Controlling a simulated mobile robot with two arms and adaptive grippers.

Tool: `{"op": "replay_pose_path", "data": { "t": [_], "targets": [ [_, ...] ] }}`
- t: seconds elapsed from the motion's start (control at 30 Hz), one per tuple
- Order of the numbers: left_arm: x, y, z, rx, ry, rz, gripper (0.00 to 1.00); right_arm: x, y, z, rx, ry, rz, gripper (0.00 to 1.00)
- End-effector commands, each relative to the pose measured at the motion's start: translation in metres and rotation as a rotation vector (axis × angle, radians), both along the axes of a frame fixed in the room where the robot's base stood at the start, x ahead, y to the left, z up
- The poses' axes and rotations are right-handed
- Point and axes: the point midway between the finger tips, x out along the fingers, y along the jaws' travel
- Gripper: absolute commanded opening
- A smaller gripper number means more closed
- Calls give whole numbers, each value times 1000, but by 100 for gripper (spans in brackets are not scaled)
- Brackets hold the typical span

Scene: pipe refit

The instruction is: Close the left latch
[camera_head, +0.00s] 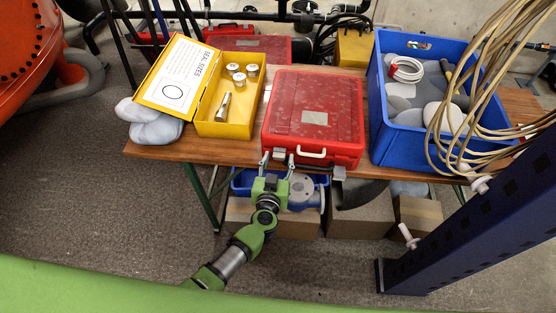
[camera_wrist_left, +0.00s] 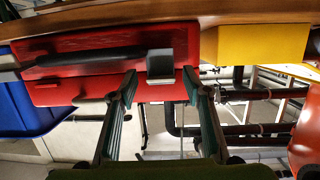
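A red case (camera_head: 315,110) lies on the wooden table with its lid down; it also shows in the left wrist view (camera_wrist_left: 90,75), where the picture is upside down. The left latch (camera_head: 279,154) is a grey block on its front, left of the handle (camera_head: 311,153); it also shows in the left wrist view (camera_wrist_left: 160,66). Whether it is fastened I cannot tell. The right latch (camera_head: 339,172) is at the front right. My left gripper (camera_head: 278,163) is open, its fingertips (camera_wrist_left: 158,82) on either side of the left latch; contact is unclear. My right gripper is not in view.
A yellow open box (camera_head: 235,125) with metal fittings stands left of the case. A blue crate (camera_head: 400,149) with stones stands to the right. Coiled tan cables (camera_head: 470,90) and a dark blue post (camera_head: 480,235) are at the right. Cardboard boxes (camera_head: 360,219) stand below the table.

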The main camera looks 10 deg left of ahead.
Motion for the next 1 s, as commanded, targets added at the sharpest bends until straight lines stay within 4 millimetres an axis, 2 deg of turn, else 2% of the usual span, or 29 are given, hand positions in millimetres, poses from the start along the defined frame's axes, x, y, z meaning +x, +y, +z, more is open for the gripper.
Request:
{"op": "replay_pose_path", "data": {
  "t": [0.27, 0.37, 0.7, 0.83, 1.0],
  "targets": [
    [-9, 0, 1, -1, 2, 0, 44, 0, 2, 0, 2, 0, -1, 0],
    [-22, 1, 3, -2, 2, 0, 44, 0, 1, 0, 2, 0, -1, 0],
    [-86, 4, 20, -1, 3, 0, 44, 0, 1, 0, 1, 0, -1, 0],
    [-104, 5, 25, 0, 2, 0, 44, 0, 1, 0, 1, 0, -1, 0],
    [-115, 5, 29, 0, 0, 0, 44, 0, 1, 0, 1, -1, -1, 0]
  ]
}}
